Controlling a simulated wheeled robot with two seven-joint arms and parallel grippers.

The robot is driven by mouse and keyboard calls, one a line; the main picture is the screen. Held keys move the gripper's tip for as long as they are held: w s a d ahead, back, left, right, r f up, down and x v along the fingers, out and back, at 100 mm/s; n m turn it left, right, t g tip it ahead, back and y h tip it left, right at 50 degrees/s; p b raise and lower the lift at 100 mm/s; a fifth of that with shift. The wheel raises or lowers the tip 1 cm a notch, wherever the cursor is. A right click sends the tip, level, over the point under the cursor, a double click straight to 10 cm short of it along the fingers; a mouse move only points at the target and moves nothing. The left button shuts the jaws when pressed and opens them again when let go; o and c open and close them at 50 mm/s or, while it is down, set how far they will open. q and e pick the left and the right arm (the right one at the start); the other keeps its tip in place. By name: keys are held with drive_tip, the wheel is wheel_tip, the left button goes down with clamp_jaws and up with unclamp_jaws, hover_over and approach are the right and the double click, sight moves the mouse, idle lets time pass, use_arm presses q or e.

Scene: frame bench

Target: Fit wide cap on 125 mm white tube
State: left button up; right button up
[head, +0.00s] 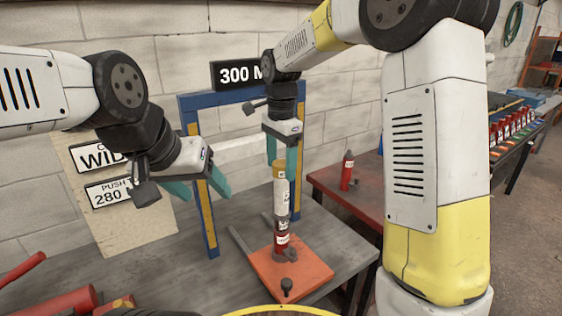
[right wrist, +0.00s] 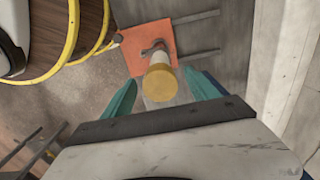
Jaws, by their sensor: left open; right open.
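A column stands upright on an orange plate (head: 290,268), with a red lower part (head: 282,242), a grey and white labelled tube (head: 281,203) and a yellow cap (head: 279,172) at the top. My right gripper (head: 281,158) is open and points down at the top of the column. In the right wrist view the yellow cap (right wrist: 161,84) lies between its two teal fingers, with a gap on each side. I cannot tell whether the cap is fully seated. My left gripper (head: 204,188) is open and empty, left of the column near the blue frame.
A blue and yellow frame (head: 211,220) with a "300 M" sign stands behind the column. A sign board (head: 110,215) leans at left. Red cylinders (head: 65,303) lie at front left. A red table (head: 350,195) bears a red bottle (head: 347,170).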

sight(281, 163)
drive_tip(key=shift+r, duration=0.1)
wheel_tip(281, 163, up, 7)
drive_tip(key=shift+r, duration=0.35)
